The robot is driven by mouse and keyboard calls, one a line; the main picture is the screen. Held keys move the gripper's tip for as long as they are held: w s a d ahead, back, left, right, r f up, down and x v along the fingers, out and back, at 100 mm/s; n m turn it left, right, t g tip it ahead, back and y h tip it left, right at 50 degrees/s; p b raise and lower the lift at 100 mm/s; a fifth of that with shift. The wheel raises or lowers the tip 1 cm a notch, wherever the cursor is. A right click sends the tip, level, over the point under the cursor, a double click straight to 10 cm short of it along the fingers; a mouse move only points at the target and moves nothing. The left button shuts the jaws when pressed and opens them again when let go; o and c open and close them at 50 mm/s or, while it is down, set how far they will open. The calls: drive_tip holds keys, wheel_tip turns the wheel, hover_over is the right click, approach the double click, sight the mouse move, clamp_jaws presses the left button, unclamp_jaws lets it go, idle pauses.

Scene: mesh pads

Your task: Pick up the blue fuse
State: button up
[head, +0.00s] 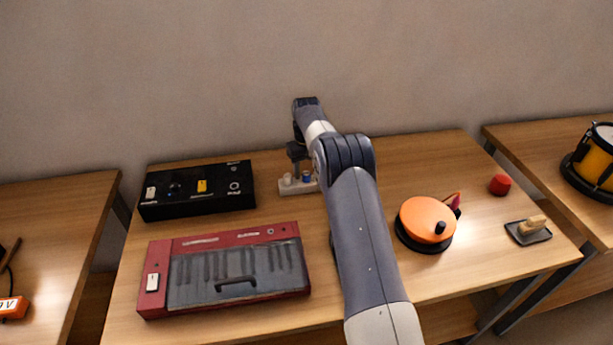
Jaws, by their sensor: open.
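A small blue piece, which looks like the blue fuse (307,177), shows on a white block (290,187) at the back middle of the table. My arm hides the block's right part. My gripper (298,172) points down over the block, just left of the blue piece. It is open, with no object visible in it. The view is too small to tell whether a finger touches the blue piece.
A black box (215,202) stands left of the block, with a red keyboard-like case (160,300) in front. An orange round device (422,216), a red knob (500,184) and a dark tray (517,235) stand right. Table (410,160) is clear behind the orange device.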

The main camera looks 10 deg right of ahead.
sight(306, 173)
drive_tip(key=shift+f, duration=0.8)
drive_tip(key=shift+c, duration=0.2)
clamp_jaws()
wheel_tip(306, 173, up, 10)
drive_tip(key=shift+f, duration=0.15)
drive_tip(key=shift+r+p, duration=0.95)
drive_tip(key=shift+r, duration=0.2)
